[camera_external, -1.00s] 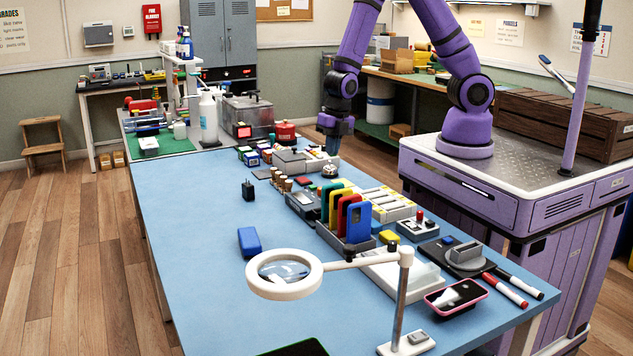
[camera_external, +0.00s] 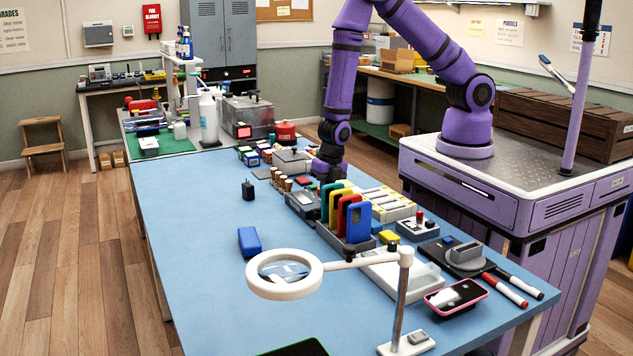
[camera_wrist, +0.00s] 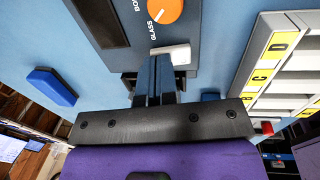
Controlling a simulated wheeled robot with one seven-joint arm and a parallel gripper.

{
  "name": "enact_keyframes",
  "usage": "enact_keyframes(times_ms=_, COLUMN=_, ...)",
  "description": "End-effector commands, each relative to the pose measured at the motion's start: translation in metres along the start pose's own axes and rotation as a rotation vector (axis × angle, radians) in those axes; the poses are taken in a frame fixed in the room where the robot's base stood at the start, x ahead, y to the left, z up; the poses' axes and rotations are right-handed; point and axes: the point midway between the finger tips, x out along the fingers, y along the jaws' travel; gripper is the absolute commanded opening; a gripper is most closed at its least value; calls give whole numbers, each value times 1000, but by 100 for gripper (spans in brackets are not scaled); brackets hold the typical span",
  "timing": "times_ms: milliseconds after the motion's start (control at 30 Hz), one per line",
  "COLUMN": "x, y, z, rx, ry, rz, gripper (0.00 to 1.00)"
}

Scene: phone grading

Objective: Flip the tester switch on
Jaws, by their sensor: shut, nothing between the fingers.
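The dark grey tester (camera_wrist: 200,30) fills the top of the wrist view. It has an orange dial (camera_wrist: 165,8) marked "GLASS" and a dark slot or screen. A whitish switch-like piece (camera_wrist: 172,52) sits at its near edge. My gripper (camera_wrist: 157,62) is shut and empty, its blue fingertips right by that piece; I cannot tell whether they touch it. In the external view my gripper (camera_external: 326,178) is low over the table beside the tester (camera_external: 302,205), its fingertips hidden.
A tray with yellow letter labels (camera_wrist: 275,60) is right of the fingers in the wrist view. A blue block (camera_wrist: 50,86) lies to the left. In the external view a rack of coloured phones (camera_external: 340,237) stands close in front. The table's left side is mostly clear (camera_external: 195,230).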

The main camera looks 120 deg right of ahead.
Motion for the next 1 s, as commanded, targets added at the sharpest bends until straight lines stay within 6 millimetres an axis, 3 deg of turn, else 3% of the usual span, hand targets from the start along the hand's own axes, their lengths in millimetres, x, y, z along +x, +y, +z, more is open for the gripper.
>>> enact_keyframes(times_ms=1000, x=8, y=-4, z=-1, rx=0, ry=2, rz=-51, gripper=0)
